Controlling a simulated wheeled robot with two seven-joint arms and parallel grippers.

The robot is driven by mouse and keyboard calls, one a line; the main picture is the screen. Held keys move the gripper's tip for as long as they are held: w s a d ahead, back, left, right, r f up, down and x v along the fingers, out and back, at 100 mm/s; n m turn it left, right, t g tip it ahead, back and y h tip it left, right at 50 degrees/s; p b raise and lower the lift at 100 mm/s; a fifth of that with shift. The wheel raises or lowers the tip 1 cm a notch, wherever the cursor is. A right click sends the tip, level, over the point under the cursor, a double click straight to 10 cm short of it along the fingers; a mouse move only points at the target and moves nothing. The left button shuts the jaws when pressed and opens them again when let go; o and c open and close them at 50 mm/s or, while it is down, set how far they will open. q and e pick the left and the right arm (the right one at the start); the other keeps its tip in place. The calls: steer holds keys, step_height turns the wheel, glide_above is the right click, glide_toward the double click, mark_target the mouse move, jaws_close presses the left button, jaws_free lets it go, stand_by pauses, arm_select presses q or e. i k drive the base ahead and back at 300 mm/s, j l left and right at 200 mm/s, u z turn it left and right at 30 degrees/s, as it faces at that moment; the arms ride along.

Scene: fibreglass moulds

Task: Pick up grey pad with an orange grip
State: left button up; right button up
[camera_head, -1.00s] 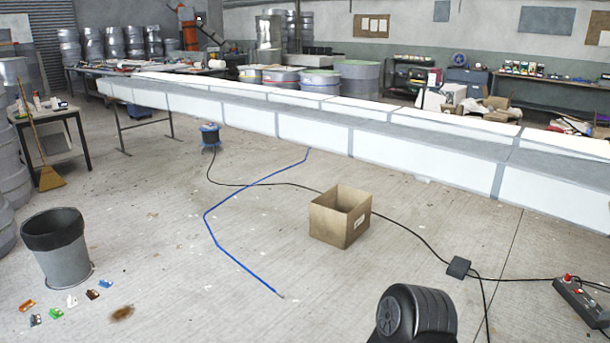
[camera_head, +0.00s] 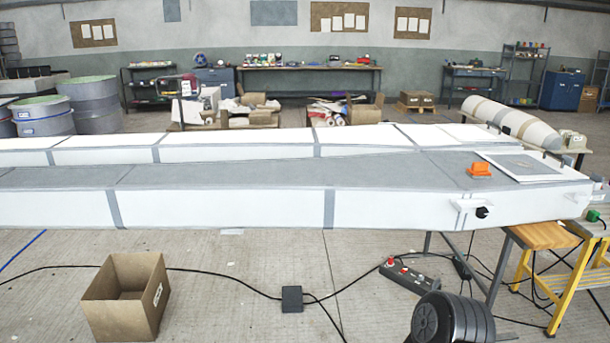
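A small orange grip (camera_head: 479,169) stands on the grey top of the long white mould, towards its right end. The grey pad under it is too small to make out against the grey surface. It lies just left of a white sheet (camera_head: 496,158) with a grey rectangle on it. Neither my left nor my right gripper is in view, and nothing of mine touches the orange grip.
The long mould (camera_head: 270,209) spans the view. In front of it are an open cardboard box (camera_head: 126,300), black cables, a control box (camera_head: 406,278) and a small black box (camera_head: 292,299). A wooden stool (camera_head: 543,236) and yellow steps (camera_head: 578,265) stand at right.

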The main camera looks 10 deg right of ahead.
mark_target(479, 170)
steer(key=i+l+z, duration=0.1)
steer(key=i+z, duration=0.35)
steer(key=i+j+z, duration=0.1)
steer(key=i+z, duration=0.35)
steer(key=i+j+z, duration=0.25)
steer(key=i+z, duration=0.25)
steer(key=i+j+z, duration=0.45)
steer(key=k+l, duration=0.05)
